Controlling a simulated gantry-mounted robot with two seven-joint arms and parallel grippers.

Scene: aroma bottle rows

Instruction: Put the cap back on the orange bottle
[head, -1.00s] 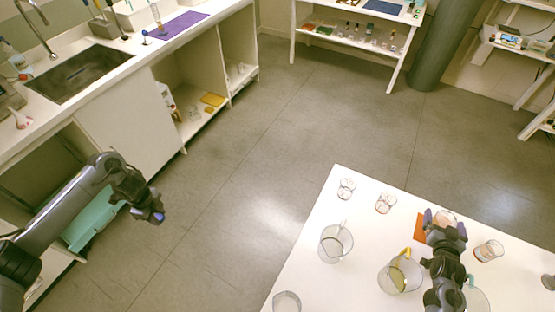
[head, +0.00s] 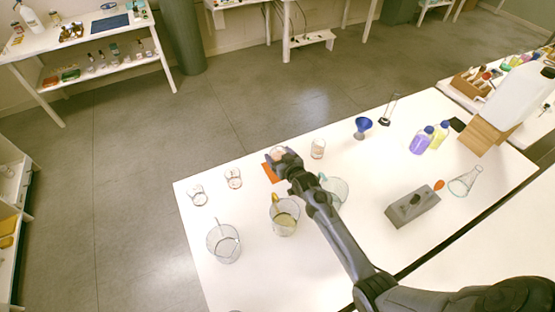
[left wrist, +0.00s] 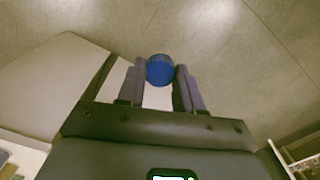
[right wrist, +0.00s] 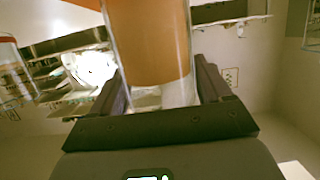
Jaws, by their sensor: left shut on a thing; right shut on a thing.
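My right gripper (head: 283,160) is at the far side of the white table in the head view, shut on a clear glass vessel with orange contents. In the right wrist view this orange bottle (right wrist: 150,40) stands between the fingers; its far end is cut off by the top edge. In the head view the gripper covers most of it, and I cannot tell whether it touches the table. My left gripper (left wrist: 160,85) is shut on a round blue cap (left wrist: 160,69), held at the fingertips over blurred floor. The left arm is outside the head view.
Nearby stand a small glass (head: 318,148), a jug (head: 284,218), a beaker (head: 223,243) and two small glasses.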

